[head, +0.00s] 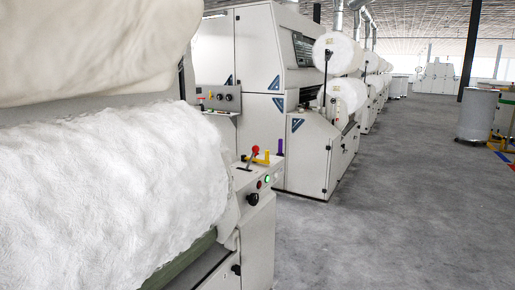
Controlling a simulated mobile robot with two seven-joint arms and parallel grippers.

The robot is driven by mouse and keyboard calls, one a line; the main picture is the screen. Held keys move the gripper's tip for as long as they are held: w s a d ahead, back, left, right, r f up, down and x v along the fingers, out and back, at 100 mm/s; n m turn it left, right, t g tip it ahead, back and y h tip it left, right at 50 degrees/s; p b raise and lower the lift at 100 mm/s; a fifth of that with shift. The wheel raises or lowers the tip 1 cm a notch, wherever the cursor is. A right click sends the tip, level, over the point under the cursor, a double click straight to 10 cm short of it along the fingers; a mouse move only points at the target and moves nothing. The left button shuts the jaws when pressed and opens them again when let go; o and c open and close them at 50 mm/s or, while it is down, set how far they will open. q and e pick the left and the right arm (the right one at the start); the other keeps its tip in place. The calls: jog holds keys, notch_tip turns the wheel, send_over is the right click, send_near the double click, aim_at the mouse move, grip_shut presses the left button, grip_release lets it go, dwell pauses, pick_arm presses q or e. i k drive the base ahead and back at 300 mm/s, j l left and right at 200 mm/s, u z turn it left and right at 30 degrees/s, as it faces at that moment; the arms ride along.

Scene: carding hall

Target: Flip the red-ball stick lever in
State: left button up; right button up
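The red-ball stick lever (253,155) stands on top of the nearest machine's end cabinet (258,235), near the middle of the head view. Its red ball is at the top of a short dark stick that leans to the right from a dark slot. A yellow handle (262,158) is just right of it, and a purple upright part (280,147) stands further right. A green lit button, a red button and a black knob (253,199) are on the panel below. Neither of my grippers is in view.
A large white fibre roll (100,190) fills the left side beside the cabinet. More carding machines (320,150) stand in a row behind. The grey floor (410,210) to the right is clear. A grey drum (477,115) stands at the far right.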

aim_at(255, 149)
jog(key=i+u, duration=0.1)
jog(key=u, duration=0.45)
jog(key=i+l+u, duration=0.6)
jog(key=l, duration=0.2)
jog(key=i+l, duration=0.55)
jog(key=l, duration=0.25)
jog(key=i+l+u, duration=0.1)
jog(key=i+l, duration=0.2)
